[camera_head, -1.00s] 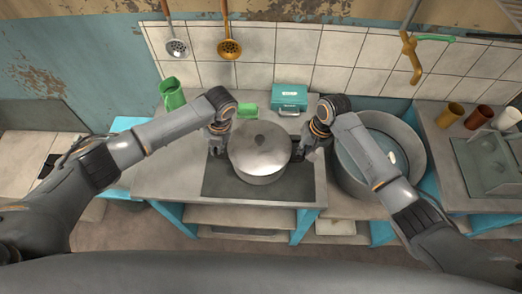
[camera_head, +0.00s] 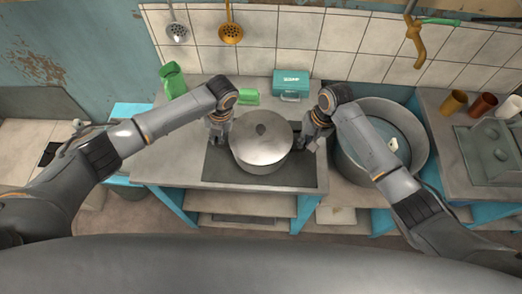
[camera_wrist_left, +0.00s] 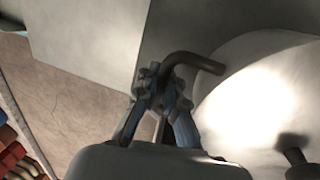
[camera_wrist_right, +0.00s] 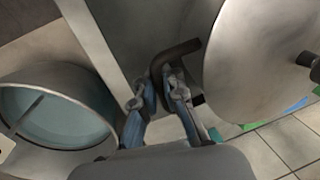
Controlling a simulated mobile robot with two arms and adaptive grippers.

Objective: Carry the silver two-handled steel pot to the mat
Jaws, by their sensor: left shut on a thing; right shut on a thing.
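The silver steel pot (camera_head: 262,152), with its lid on and a dark lid knob, is upright in the middle of the head view. It is over a dark rectangular mat (camera_head: 220,176) on the counter; whether its base touches is hidden. My left gripper (camera_head: 219,142) is shut on the pot's left handle, and the dark bent handle (camera_wrist_left: 195,58) shows between its fingers in the left wrist view. My right gripper (camera_head: 314,142) is shut on the right handle, whose dark bar (camera_wrist_right: 178,50) shows at its fingers in the right wrist view.
A teal box (camera_head: 291,84), a small green dish (camera_head: 249,98) and a green jug (camera_head: 173,80) stand behind the pot. A large round basin (camera_head: 418,150) lies close to my right arm. Ladles (camera_head: 231,33) hang on the tiled wall. Cups (camera_head: 482,106) stand far right.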

